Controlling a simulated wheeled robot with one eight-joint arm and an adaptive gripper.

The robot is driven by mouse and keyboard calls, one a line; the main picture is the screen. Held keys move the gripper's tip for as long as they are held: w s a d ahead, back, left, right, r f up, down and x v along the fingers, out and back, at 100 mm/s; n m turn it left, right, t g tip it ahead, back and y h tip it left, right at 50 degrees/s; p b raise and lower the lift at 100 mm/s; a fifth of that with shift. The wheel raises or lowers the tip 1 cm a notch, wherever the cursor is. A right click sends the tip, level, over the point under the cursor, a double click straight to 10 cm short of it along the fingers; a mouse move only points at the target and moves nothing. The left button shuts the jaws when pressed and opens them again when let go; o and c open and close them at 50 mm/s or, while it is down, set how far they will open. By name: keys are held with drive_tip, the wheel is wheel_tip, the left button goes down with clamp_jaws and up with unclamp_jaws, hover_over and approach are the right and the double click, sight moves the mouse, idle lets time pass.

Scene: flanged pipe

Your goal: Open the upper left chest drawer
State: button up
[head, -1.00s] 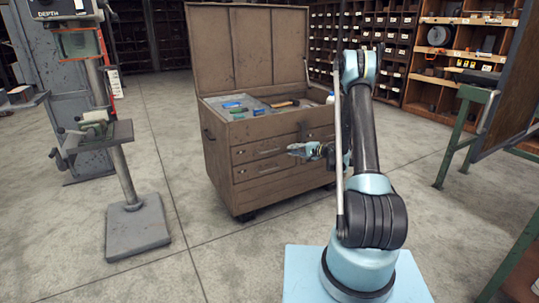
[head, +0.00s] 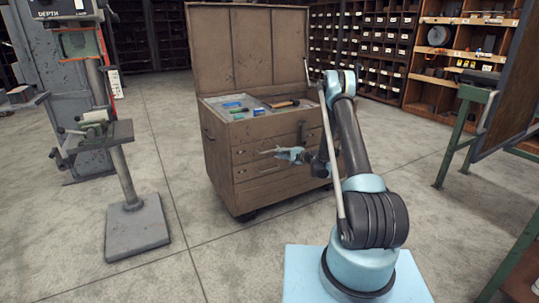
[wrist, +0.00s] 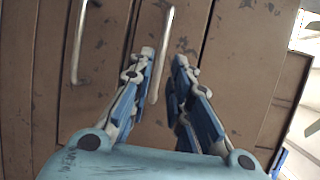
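The brown chest (head: 212,158) stands ahead with its lid raised. Its upper left drawer (head: 242,154) looks closed in its front. My gripper (head: 270,151) is in front of this drawer and hides part of it and its handle. In the wrist view my gripper (wrist: 165,56) is open, its two fingers apart. A metal bar handle (wrist: 163,40) runs between the fingertips in the picture; I cannot tell whether the fingers reach around it or touch it. A second bar handle (wrist: 76,45) lies to the left, outside the fingers.
Tools lie in the chest's open top tray (head: 226,102). A drill press (head: 122,165) stands to the left. A green-legged table (head: 460,135) is at the right. Shelves (head: 450,60) line the back. The floor (head: 220,265) between the chest and my base is clear.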

drive_tip(key=x, duration=0.8)
